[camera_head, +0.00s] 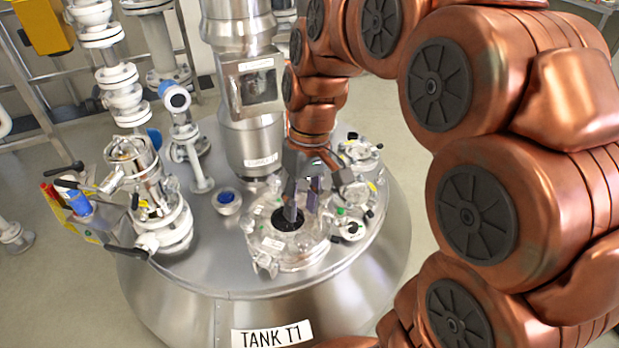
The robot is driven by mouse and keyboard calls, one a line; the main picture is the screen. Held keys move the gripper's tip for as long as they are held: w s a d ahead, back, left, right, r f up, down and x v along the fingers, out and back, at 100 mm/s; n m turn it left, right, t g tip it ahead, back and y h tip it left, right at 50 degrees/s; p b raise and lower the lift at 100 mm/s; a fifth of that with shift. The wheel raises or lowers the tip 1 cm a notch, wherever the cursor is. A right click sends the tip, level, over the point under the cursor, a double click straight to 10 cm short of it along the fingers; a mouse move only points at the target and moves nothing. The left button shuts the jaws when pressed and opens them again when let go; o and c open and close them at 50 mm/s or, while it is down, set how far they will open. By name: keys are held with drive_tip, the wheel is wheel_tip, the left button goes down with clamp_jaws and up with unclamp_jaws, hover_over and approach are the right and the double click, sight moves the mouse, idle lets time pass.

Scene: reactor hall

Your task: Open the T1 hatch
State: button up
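Tank T1 (225,280) is a steel vessel with a "TANK T1" label (272,334) on its front. Its hatch (268,244) is a round, clamped metal cover with a dark round centre, lying flat on the front part of the tank top. It looks closed. My gripper (303,205) points down over the hatch's rear right part. Its dark fingers look spread apart, with nothing clearly held between them. The fingers and wrist hide part of the hatch, and I cannot tell whether they touch it.
A valve assembly (162,215) with black handles stands at the left of the tank top. A steel column (250,100) rises behind the hatch. A small blue-capped port (227,201) sits left of the hatch, and smaller fittings (361,152) crowd its right. My copper arm fills the right side.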

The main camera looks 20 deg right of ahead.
drive_tip(key=w+d+f+n+y+b, duration=0.1)
drive_tip(key=w+d+f+b, duration=0.15)
drive_tip(key=w, duration=0.45)
drive_tip(key=w+d+f+n+t+b, duration=0.1)
drive_tip(key=w+d+f+b, duration=0.15)
drive_tip(key=w, duration=0.55)
drive_tip(key=w+d+f+n+y+b, duration=0.1)
drive_tip(key=w+f, duration=0.2)
drive_tip(key=w, duration=0.4)
drive_tip(key=w+d+f+n+t+b, duration=0.25)
drive_tip(key=w+d+f+b, duration=0.35)
drive_tip(key=w+d+f, duration=0.9)
drive_tip(key=shift+n+y, duration=0.25)
drive_tip(key=shift+y, duration=0.05)
drive_tip(key=shift+s+b+x, duration=0.2)
drive_tip(key=shift+b+x, duration=0.1)
drive_tip(key=shift+x, duration=1.05)
drive_tip(key=shift+s+b+x, duration=0.25)
drive_tip(key=shift+b+x, duration=0.05)
drive_tip(key=shift+x, duration=1.1)
drive_tip(key=shift+s+b+x, duration=0.2)
drive_tip(key=shift+b+x, duration=0.1)
drive_tip(key=shift+x, duration=1.05)
drive_tip(key=shift+f, duration=0.1)
clamp_jaws()
